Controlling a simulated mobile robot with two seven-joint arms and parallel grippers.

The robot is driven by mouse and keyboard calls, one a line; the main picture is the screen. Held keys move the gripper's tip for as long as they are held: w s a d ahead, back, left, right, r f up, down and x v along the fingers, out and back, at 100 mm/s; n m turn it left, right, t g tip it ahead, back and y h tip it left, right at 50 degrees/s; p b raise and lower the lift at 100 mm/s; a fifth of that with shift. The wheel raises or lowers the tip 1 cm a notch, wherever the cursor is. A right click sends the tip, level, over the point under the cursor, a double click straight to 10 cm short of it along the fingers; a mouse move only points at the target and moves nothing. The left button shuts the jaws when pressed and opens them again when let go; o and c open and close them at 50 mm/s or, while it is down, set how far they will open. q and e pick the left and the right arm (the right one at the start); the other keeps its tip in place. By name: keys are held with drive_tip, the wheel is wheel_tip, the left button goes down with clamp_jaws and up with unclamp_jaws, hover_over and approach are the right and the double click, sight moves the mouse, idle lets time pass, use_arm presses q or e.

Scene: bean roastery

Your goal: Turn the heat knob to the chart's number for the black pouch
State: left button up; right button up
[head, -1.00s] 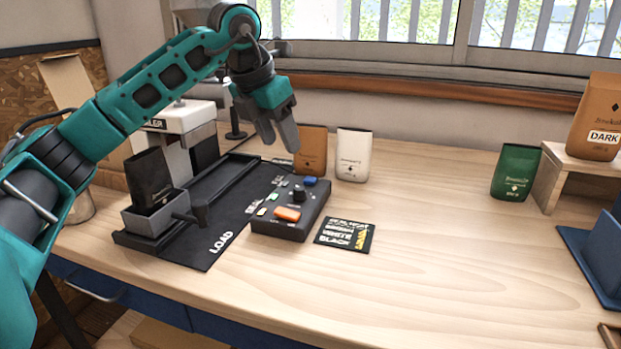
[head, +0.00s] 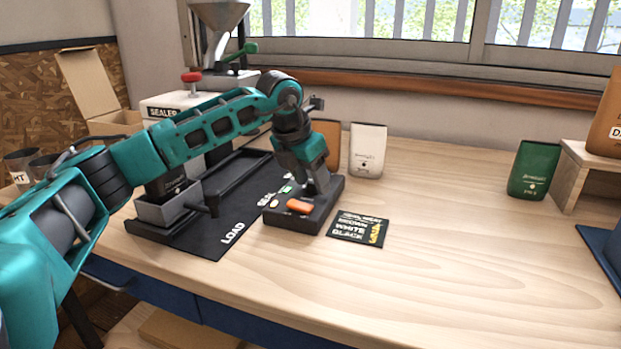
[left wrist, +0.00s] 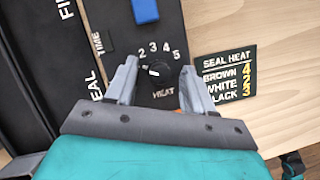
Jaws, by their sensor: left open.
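The heat knob (left wrist: 158,75) is a black dial on the dark control box (head: 290,221). In the left wrist view its white mark points left, and the numbers 2 to 5 show above it. My left gripper (left wrist: 157,72) is open, with one finger on each side of the knob; I cannot tell if they touch it. In the head view the gripper (head: 318,183) is over the box and hides the knob. The seal heat chart (head: 358,229) lies right of the box; in the left wrist view the chart (left wrist: 228,75) reads 3 beside the partly hidden BLACK.
The sealer (head: 165,107) and its black LOAD mat (head: 212,238) are left of the box, partly behind my arm. White (head: 367,152) and green (head: 528,170) pouches stand toward the back. The tabletop right of the chart is clear.

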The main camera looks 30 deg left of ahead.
use_arm(q)
clamp_jaws()
idle(0.4)
